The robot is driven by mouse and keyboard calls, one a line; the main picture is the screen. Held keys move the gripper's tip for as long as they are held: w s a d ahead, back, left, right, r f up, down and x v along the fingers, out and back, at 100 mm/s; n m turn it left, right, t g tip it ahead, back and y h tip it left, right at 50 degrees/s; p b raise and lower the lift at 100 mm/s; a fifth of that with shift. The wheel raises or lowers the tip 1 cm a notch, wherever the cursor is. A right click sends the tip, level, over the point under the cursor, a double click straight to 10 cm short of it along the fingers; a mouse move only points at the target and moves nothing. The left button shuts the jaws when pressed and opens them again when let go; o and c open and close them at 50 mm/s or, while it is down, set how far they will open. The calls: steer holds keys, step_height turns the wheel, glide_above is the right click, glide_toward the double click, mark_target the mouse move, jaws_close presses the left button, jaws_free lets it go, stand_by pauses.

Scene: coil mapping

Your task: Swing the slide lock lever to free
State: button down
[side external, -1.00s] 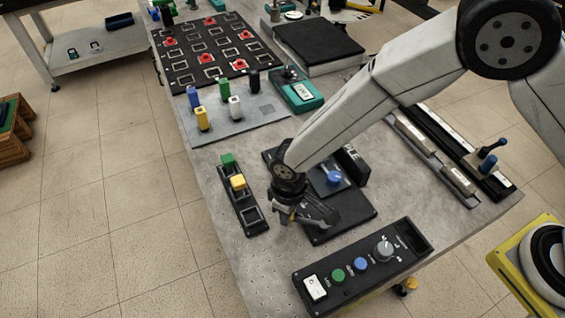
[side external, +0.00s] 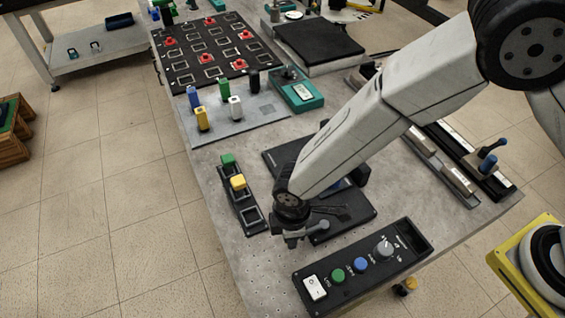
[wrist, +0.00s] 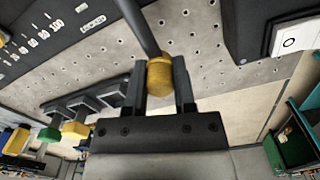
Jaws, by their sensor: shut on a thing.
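In the wrist view, the lever shows as a dark rod (wrist: 137,25) ending in a yellow knob (wrist: 159,77). My gripper (wrist: 160,85) has its two fingers closed on either side of the knob. In the side external view, my gripper (side external: 292,238) is low over the front left of the black plate (side external: 350,216). The knob is hidden there by my gripper. The plate carries white scale marks in the wrist view, and my arm covers much of it in the side view. I cannot read a free or locked mark.
A black control box (side external: 318,268) with a white switch (side external: 315,287), green and blue buttons and a dial stands close in front. A narrow black rack (side external: 238,205) with green and yellow blocks lies to the left. Bare perforated table (side external: 262,262) lies between them.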

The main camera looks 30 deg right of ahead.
steer(key=shift+s+d+n, duration=0.15)
steer(key=shift+s+n, duration=1)
steer(key=shift+n, duration=0.65)
steer(key=shift+c, duration=2.2)
jaws_free()
steer(key=shift+r, duration=0.1)
step_height(320, 180, up, 8)
steer(key=shift+d, duration=0.1)
